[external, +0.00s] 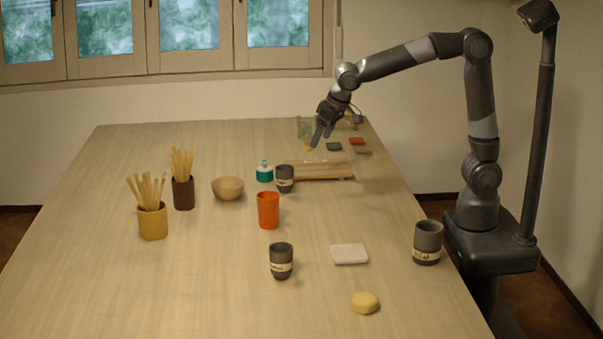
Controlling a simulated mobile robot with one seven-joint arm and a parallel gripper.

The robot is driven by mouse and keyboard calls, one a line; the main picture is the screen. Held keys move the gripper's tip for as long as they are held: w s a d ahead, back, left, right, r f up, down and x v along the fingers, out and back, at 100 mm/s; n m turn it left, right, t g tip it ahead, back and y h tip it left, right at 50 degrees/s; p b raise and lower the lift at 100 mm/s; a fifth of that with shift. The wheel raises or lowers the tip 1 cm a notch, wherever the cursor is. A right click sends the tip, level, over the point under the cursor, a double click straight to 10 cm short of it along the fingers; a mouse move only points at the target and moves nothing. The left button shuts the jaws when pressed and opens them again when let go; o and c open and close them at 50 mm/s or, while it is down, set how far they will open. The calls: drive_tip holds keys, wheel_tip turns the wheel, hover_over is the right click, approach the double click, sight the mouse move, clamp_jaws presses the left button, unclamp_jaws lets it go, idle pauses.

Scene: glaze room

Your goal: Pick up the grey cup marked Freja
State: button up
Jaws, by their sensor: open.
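Three dark grey cups with pale label bands stand upright on the table. One cup (281,262) is front centre, and its label is too small to read. Another cup (285,180) is farther back beside a teal-and-white bottle, its label also unreadable. The third cup (428,243) is at the right edge near my base; its lettering is unclear but looks like it ends in "dal". I cannot tell which one is marked Freja. My gripper (322,137) is open and empty, pointing down above the far right part of the table, apart from all the cups.
An orange cup (268,210) stands between the two central grey cups. Nearby are a wooden bowl (228,188), the bottle (265,172), two stick holders (153,222) (183,194), a wooden rack (318,171), a white slab (349,254) and a yellow sponge (365,303). The front left is clear.

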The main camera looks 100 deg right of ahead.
drive_tip(key=m, duration=0.2)
approach(283, 174)
drive_tip(key=d+f, duration=0.1)
drive_tip(key=d, duration=0.1)
drive_tip(key=shift+g+h, duration=0.3)
drive_tip(key=x, duration=1.1)
drive_tip(key=shift+w+d+r, duration=0.1)
drive_tip(key=shift+d+r, duration=0.05)
drive_tip(key=shift+d, duration=0.1)
drive_tip(key=shift+c, duration=0.2)
drive_tip(key=c, duration=1)
drive_tip(key=shift+c, duration=0.5)
drive_tip(key=shift+r, duration=0.15)
